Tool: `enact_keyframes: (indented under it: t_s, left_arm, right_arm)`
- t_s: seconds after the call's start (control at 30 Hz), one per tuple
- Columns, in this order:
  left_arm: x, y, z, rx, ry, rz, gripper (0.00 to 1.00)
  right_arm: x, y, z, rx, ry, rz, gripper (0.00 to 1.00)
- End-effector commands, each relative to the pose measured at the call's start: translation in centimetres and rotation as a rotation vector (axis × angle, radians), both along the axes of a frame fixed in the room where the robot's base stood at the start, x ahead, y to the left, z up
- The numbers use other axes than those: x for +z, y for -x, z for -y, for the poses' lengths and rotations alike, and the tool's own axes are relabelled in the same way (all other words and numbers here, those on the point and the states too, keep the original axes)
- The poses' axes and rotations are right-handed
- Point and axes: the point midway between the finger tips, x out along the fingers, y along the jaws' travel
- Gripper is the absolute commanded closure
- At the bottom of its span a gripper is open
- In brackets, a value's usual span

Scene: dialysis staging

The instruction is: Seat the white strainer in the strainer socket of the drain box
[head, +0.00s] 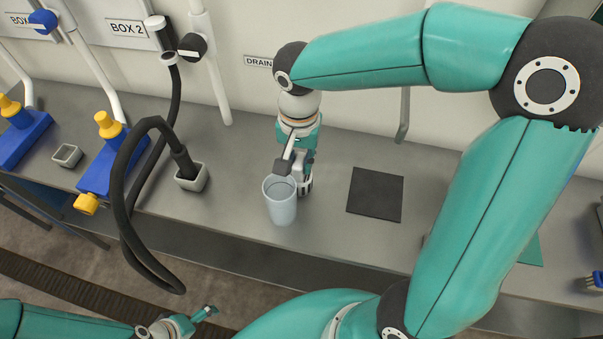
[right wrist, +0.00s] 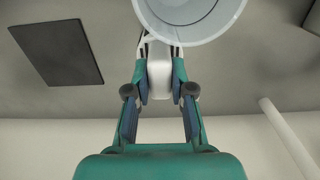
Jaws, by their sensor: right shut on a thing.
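My right gripper (head: 293,172) points down over the bench and is shut on a white piece (right wrist: 158,76), which I take for the strainer. A ribbed white part (head: 306,185) shows below the gripper, close behind and right of a pale grey cup (head: 281,209). The cup hides part of it. The cup's rim (right wrist: 190,36) fills the top of the right wrist view. I cannot make out the drain box or its socket; a partly covered "DRAIN" label (head: 257,62) is on the wall. My left gripper (head: 205,314) is low in the head view, away from the bench, its jaws unclear.
A dark square mat (head: 375,194) lies right of the cup, with bare bench between. A black hose (head: 122,190) rises from a grey holder (head: 193,179) at left. Blue blocks with yellow knobs (head: 107,126) and a small empty grey holder (head: 67,155) stand farther left.

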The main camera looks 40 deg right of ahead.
Motion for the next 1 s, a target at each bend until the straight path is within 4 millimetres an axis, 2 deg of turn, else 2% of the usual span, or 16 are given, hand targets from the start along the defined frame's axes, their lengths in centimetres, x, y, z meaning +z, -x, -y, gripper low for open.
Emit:
enact_keyframes:
  t_s: [0.43, 0.63, 0.83, 1.0]
  left_arm:
    - [0.0, 0.0, 0.0, 0.000, 0.000, 0.000, 0.00]
    - [0.0, 0.0, 0.0, 0.000, 0.000, 0.000, 0.00]
    - [0.1, 0.0, 0.0, 0.000, 0.000, 0.000, 0.00]
    - [0.3, 0.0, 0.0, 0.000, 0.000, 0.000, 0.00]
  right_arm:
    - [0.1, 0.0, 0.0, 0.000, 0.000, 0.001, 1.00]
    - [0.9, -0.1, 0.0, 0.000, 0.000, 0.003, 1.00]
    - [3.3, -0.1, -0.1, 0.000, -0.002, 0.005, 1.00]
    - [6.6, -0.1, 0.0, 0.001, -0.001, 0.007, 1.00]
